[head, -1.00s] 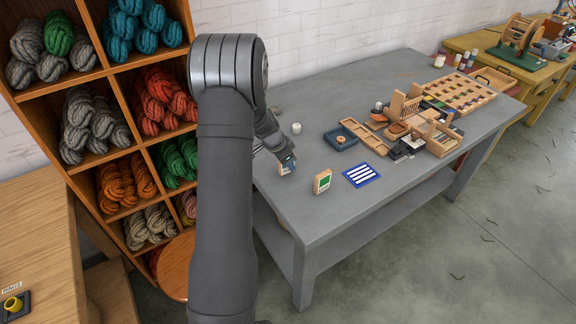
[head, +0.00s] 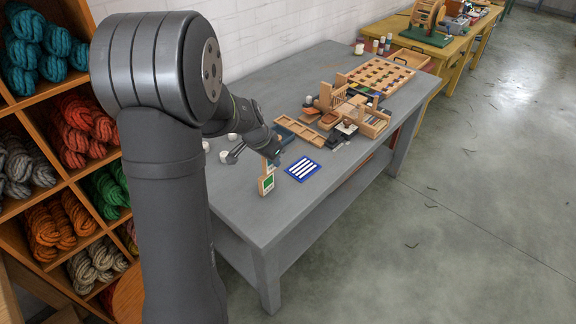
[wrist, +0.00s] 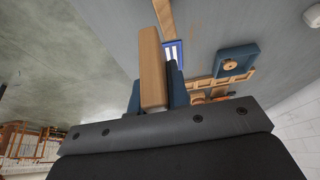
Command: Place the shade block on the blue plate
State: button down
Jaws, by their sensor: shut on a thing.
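My gripper (head: 274,152) is shut on a wooden block, the shade block (wrist: 151,62), above the table. In the wrist view its plain wood edge stands between the two dark blue fingers. The blue plate (head: 303,169), flat with white stripes, lies on the table just right of my gripper. It also shows in the wrist view (wrist: 173,49), beyond the held block and partly hidden by a finger. The plate looks empty.
A wooden block with a green panel (head: 266,185) stands upright left of the plate, close to the gripper. Wooden trays (head: 298,130) and racks fill the table's far part. A blue dish with a ring (wrist: 238,61) is nearby. The front table edge is clear.

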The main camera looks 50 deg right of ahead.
jog(key=s+d+n+t, duration=0.1)
jog(key=s+d+n, duration=0.3)
jog(key=s+d, duration=0.9)
send_over(306, 172)
jog(key=a, duration=0.2)
jog(key=shift+t, duration=0.3)
jog(key=f, duration=0.6)
jog(key=shift+s+d+f, duration=0.15)
jog(key=shift+s+d, duration=0.05)
jog(key=shift+s, duration=0.15)
jog(key=shift+f, duration=1.95)
jog(key=shift+f, duration=0.1)
jog(key=c, duration=1.4)
grip_release()
jog(key=shift+o, duration=0.2)
jog(key=v, duration=1.2)
